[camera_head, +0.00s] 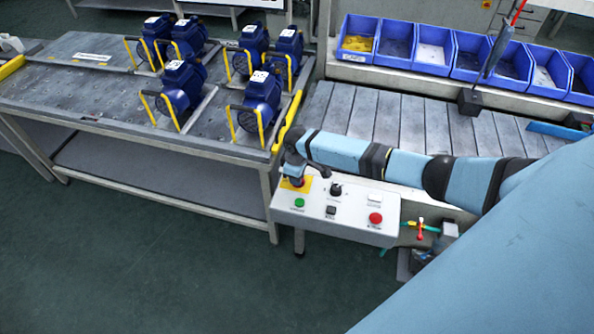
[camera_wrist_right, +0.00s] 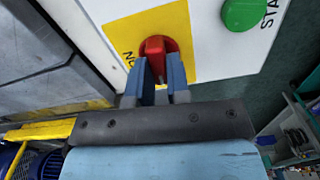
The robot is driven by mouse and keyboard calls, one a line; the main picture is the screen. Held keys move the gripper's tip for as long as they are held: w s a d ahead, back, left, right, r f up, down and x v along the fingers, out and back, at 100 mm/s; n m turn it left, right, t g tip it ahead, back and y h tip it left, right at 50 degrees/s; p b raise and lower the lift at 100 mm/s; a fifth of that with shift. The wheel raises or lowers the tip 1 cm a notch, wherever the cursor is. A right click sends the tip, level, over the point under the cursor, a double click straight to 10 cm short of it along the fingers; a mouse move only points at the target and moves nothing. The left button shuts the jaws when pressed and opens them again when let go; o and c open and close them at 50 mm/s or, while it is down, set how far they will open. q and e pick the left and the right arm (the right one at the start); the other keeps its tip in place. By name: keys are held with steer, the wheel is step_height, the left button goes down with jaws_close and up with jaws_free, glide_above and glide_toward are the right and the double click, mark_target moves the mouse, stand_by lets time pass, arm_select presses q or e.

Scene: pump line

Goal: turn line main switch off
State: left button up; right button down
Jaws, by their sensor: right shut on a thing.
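The line main switch is a red rotary handle (camera_wrist_right: 153,46) on a yellow plate (camera_wrist_right: 190,35), at the left end of the white control box (camera_head: 352,212). In the head view the yellow plate (camera_head: 289,184) shows, with the handle mostly covered by my gripper. My right gripper (camera_wrist_right: 158,66) points down at the switch and is shut on the red handle, one finger on each side. An "ON" label is partly visible beside the handle, left of the fingers in the wrist view. My left gripper is not in view.
The box also carries a green button (camera_head: 299,203), a black knob (camera_head: 336,189), a black switch (camera_head: 331,210) and a red button (camera_head: 375,217). A bench with several blue pumps (camera_head: 262,97) stands left. Blue bins (camera_head: 408,42) line the back of the conveyor (camera_head: 390,117).

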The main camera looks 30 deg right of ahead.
steer(key=shift+n, duration=0.6)
steer(key=c, duration=1.1)
jaws_free()
step_height(320, 180, up, 14)
steer(key=shift+f+b, duration=0.1)
steer(key=shift+b, duration=0.2)
